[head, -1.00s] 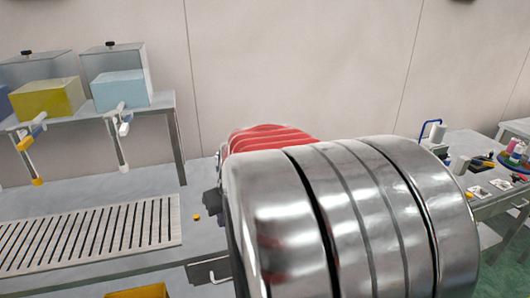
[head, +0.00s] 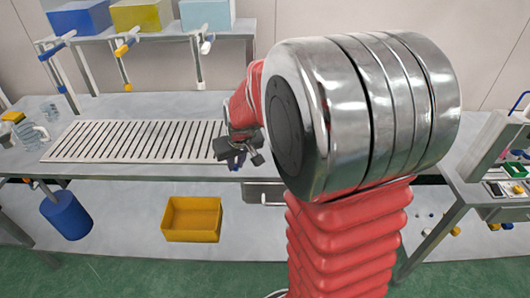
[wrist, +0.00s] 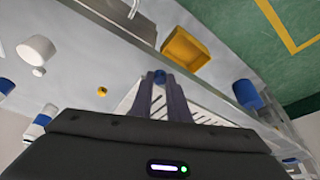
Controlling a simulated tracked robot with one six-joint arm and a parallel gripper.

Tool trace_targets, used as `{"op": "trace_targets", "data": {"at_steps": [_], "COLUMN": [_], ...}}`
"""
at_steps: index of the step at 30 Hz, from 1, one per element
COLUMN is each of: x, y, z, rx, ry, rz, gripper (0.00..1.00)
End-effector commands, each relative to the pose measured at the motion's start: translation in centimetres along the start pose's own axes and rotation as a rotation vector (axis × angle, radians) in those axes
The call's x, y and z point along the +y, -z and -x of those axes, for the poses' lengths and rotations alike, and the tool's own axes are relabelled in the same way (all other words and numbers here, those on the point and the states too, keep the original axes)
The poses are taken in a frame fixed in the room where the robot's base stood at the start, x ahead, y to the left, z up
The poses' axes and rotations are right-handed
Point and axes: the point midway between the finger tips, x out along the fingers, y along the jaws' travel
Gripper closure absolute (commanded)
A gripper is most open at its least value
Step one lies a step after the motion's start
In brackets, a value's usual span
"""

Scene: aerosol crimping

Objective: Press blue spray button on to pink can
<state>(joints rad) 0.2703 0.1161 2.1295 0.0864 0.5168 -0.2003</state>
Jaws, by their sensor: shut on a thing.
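My gripper (head: 240,158) shows in the head view at the right end of the slotted grate, above the bench. In the wrist view its two dark fingers (wrist: 160,84) are shut on a small blue piece, the blue spray button (wrist: 160,75), at the fingertips. In the head view the button cannot be made out clearly. I cannot make out a pink can in either view.
The slotted grate (head: 135,142) lies on the bench. An orange bin (head: 192,219) sits on the shelf below. Three tanks, including a yellow one (head: 142,17), stand behind. A crowded table (head: 455,180) stands at right.

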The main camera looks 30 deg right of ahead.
Motion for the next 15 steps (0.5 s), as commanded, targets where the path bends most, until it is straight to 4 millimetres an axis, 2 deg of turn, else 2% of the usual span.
{"op": "trace_targets", "data": {"at_steps": [1, 9, 12, 15], "x": [-1.9, -10.0, -12.0, -13.0], "y": [0.3, 1.1, 1.1, 1.1], "z": [-0.8, -3.8, -4.5, -4.8], "rx": [-0.003, 0.005, 0.008, 0.009], "ry": [0.01, 0.045, 0.054, 0.058], "rz": [0.022, 0.1, 0.116, 0.125], "gripper": [1.0, 1.0, 1.0, 1.0]}}
